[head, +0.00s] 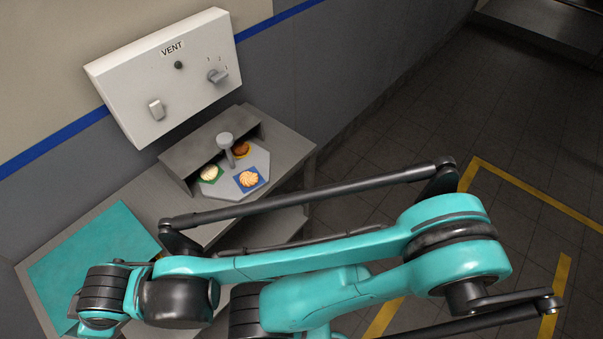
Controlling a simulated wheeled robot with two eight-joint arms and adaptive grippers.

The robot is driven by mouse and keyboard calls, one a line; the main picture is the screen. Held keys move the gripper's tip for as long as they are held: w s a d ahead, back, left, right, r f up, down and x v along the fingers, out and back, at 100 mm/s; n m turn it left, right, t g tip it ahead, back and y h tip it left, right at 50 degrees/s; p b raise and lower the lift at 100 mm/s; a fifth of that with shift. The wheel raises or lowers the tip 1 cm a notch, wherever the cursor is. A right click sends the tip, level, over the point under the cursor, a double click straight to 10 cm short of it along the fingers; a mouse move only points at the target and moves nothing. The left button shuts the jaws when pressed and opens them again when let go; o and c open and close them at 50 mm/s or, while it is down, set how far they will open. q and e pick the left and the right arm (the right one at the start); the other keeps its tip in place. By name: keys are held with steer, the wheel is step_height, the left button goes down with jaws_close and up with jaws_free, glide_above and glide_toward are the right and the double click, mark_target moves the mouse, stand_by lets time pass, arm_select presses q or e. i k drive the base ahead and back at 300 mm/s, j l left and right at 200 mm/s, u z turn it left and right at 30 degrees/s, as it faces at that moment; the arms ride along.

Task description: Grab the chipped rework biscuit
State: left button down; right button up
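Three biscuits lie on coloured squares on a grey tray (226,191) on the bench. A pale biscuit (209,173) is on the green square at the left. A golden swirled biscuit (249,179) is on the blue square at the front. A darker brown biscuit (241,149) is at the back, partly hidden by a grey knobbed post (225,141). They are too small for me to tell which one is chipped. My teal and black arm links cross the front of the view. Neither gripper shows.
A white VENT panel (143,98) with a knob and a switch is on the wall behind. A teal mat (92,246) lies on the bench (146,197) at the left, partly behind my arm. Tiled floor with yellow lines is at the right.

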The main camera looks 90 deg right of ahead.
mark_target(247, 179)
steer(key=z, duration=2.65)
steer(key=k+j+z, duration=0.4)
steer(key=k+j, duration=0.2)
steer(key=j, duration=0.25)
steer(key=k+j+z, duration=0.4)
steer(key=k+j, duration=0.25)
steer(key=i+l+u, duration=0.1)
steer(key=i+l, duration=0.5)
steer(key=i, duration=0.25)
steer(key=i+l+u, duration=0.15)
steer(key=i+l, duration=0.45)
steer(key=i, duration=0.2)
